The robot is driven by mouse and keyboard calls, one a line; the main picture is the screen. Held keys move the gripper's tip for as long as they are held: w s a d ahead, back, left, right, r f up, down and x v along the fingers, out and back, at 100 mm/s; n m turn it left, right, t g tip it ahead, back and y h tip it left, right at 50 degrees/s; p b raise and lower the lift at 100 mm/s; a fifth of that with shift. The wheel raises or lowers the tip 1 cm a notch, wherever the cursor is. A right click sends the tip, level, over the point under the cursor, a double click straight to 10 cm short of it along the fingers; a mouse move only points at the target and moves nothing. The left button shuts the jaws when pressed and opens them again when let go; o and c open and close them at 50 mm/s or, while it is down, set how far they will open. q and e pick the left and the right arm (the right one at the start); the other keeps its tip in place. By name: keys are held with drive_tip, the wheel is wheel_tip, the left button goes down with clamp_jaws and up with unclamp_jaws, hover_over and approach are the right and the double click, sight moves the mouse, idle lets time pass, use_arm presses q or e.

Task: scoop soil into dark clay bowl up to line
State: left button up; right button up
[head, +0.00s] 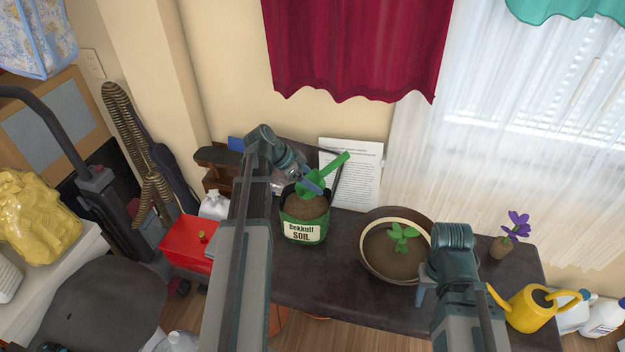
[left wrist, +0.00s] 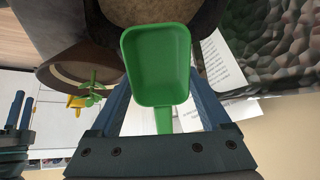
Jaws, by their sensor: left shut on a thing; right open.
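The green scoop (head: 335,166) is in my left gripper (head: 314,184), above the open soil bag (head: 303,232) with brown soil inside. In the left wrist view the scoop (left wrist: 158,62) hangs between the blue fingers, its hollow facing the camera and looking empty. The dark clay bowl (head: 366,262) stands right of the bag, with brown soil, a light band round its inner wall and a green seedling (head: 403,236). My right gripper is mostly hidden behind its arm by the bowl's right side; its open fingers (left wrist: 20,112) show in the left wrist view.
A yellow watering can (head: 530,309) and a purple flower in a small pot (head: 502,247) are at the table's right. A red box (head: 188,243) is left of the bag. A printed sheet (head: 352,172) stands behind. Dark tabletop (head: 345,290) is clear in front.

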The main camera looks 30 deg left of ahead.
use_arm(q)
wheel_tip(320, 180, down, 11)
drive_tip(key=b, duration=1)
drive_tip(key=shift+r, duration=0.2)
use_arm(e)
wheel_tip(320, 180, down, 11)
drive_tip(key=shift+d+r, duration=0.1)
drive_tip(key=shift+r, duration=0.1)
use_arm(q)
drive_tip(key=shift+r, duration=0.2)
use_arm(e)
drive_tip(key=shift+r, duration=0.2)
use_arm(q)
wheel_tip(320, 180, up, 10)
drive_tip(key=p, duration=1)
drive_tip(key=shift+p, duration=0.3)
use_arm(e)
wheel_tip(320, 180, up, 10)
